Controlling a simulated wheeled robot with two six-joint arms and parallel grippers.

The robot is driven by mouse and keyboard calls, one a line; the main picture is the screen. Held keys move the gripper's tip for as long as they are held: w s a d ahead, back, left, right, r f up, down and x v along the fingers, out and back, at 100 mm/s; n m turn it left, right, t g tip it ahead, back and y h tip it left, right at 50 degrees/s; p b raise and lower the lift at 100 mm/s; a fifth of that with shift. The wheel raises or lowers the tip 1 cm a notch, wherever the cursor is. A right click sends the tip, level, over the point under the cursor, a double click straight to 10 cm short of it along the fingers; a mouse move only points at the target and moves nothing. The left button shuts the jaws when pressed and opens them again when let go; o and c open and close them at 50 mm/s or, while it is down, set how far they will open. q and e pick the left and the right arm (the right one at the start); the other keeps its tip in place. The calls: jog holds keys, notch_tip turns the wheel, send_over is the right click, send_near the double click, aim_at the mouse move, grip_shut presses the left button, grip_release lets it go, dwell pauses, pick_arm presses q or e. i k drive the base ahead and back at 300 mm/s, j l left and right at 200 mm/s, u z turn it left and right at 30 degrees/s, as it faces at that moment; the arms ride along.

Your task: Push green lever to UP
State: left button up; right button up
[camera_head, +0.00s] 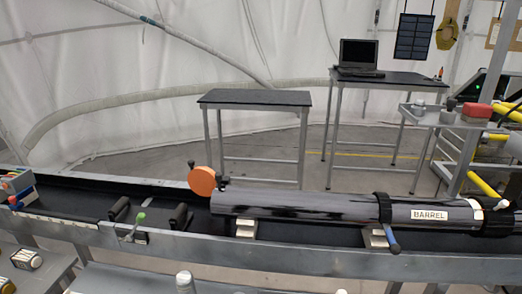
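The green lever (140,217) is mounted on the near rail of the long grey bench, left of the middle. Its green knob is at the upper end, and its thin handle leans up and to the right from a small mount on the rail. Markings for its positions are too small to read. Neither of my grippers shows in the head view.
A long grey barrel (320,205) labelled BARREL lies along the bench, with an orange disc (202,181) at its left end. A blue-handled lever (391,239) is on the near side at the right. Tables (255,97) stand behind. Small items (27,259) are at the lower left.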

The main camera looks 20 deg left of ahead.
aim_at(139, 219)
jog(key=u, duration=1.5)
